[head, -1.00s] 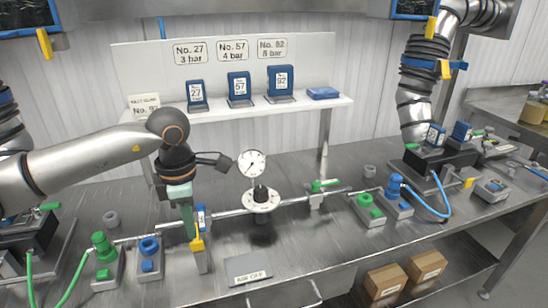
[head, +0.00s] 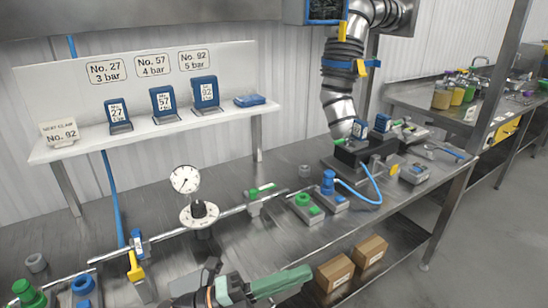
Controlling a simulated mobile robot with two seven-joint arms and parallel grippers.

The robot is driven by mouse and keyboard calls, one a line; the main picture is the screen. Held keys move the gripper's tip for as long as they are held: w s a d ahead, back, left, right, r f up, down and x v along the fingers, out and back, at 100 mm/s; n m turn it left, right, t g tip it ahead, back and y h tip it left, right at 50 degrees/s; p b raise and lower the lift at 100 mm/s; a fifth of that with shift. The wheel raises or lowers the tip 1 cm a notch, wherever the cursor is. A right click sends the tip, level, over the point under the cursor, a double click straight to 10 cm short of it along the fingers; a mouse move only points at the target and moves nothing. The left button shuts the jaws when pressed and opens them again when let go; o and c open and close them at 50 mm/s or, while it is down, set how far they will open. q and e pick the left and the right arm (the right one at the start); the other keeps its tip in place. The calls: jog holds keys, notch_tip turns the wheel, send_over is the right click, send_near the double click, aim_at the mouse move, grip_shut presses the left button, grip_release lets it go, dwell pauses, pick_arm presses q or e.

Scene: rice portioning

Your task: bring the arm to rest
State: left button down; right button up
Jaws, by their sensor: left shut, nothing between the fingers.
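My left gripper (head: 298,275) is at the bottom edge of the head view, in front of the metal workbench (head: 300,238). Its green fingers are shut with nothing between them and point to the right. Most of my left arm is cut off by the lower edge of the picture. My right gripper is not in view.
A yellow-handled valve (head: 135,267) and a pressure gauge (head: 185,179) stand on the bench pipe at left. Green (head: 303,200) and blue (head: 328,183) fittings stand further right. Two cardboard boxes (head: 335,273) sit on the lower shelf. Open floor lies at right.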

pick_arm(q)
jog(key=w+a+f+n+t+y, duration=0.1)
jog(key=a+f+n+t+y, duration=0.5)
jog(key=f+n, duration=0.45)
jog(key=w+a+f+n+t+y, duration=0.1)
jog(key=a+f+n+t+y, duration=0.45)
jog(key=n, duration=0.75)
jog(key=s+a+f+n+g+y, duration=0.3)
jog(key=s+a+f, duration=0.1)
jog(key=s+f, duration=0.3)
jog(key=s+a+f+n+g+y, duration=0.4)
jog(key=s+f, duration=0.3)
jog(key=f, duration=0.3)
jog(key=shift+a+f, duration=0.2)
jog(key=shift+a, duration=0.1)
